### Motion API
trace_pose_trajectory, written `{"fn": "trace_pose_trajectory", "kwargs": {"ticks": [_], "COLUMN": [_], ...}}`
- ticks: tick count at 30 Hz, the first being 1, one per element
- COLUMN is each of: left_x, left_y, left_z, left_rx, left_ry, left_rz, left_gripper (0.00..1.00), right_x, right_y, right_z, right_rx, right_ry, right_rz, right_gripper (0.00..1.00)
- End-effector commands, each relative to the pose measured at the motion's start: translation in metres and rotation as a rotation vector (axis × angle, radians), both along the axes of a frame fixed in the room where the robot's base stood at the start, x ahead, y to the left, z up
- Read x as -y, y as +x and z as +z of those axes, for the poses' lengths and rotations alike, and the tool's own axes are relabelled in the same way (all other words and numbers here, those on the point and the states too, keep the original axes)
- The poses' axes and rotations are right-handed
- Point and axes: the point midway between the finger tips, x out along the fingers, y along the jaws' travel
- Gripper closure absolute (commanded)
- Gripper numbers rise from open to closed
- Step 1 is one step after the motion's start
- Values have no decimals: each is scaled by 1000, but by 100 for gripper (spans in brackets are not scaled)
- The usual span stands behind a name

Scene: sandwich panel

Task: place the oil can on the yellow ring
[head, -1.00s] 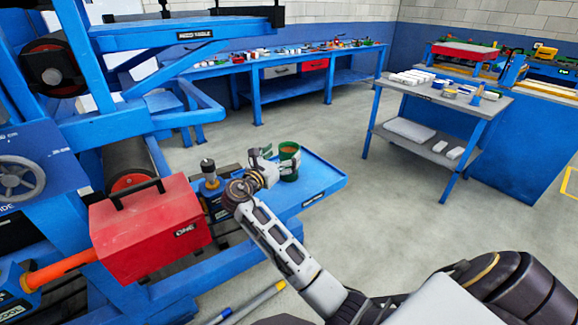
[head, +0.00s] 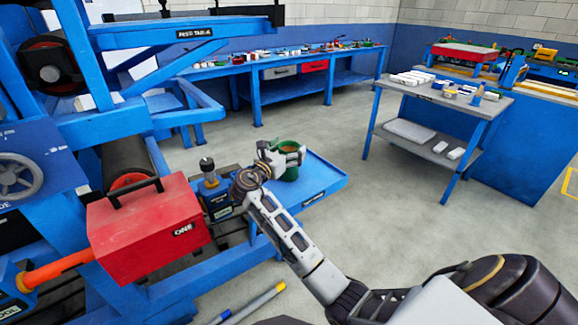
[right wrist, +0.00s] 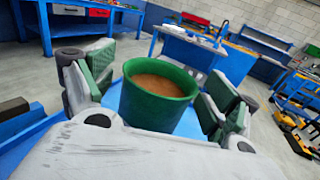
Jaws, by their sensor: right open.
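A green can (head: 290,173) with brown contents, which I take to be the oil can, stands upright on the blue tray (head: 322,184) at the machine's side. My right gripper (head: 283,156) is at the can, its fingers on either side. In the right wrist view the can (right wrist: 152,103) sits between the open finger pads, with a gap visible at least on the left. I cannot make out a yellow ring in either view. My left gripper is not in view.
A red toolbox (head: 150,225) and a small blue device with a black top (head: 212,187) stand left of my right forearm. A blue machine frame (head: 90,120) fills the left. A grey-topped cart (head: 440,97) stands at right, with clear floor (head: 400,215) between.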

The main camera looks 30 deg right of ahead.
Motion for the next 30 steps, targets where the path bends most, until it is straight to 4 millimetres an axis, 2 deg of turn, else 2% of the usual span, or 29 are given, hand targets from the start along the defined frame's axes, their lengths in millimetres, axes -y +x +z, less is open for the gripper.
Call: {"fn": "trace_pose_trajectory", "kwargs": {"ticks": [7, 17, 20, 30], "left_x": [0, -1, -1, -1], "left_y": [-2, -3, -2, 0], "left_z": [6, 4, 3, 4], "left_rx": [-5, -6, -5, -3], "left_ry": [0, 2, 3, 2], "left_rz": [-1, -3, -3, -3], "left_gripper": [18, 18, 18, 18], "right_x": [6, 5, 5, 5], "right_y": [3, 3, 3, 3], "right_z": [0, 0, 0, 0], "right_rx": [-1, -1, -1, -1], "right_ry": [0, 0, 0, 0], "right_rz": [1, 1, 1, 1], "right_gripper": [12, 12, 23, 66]}}
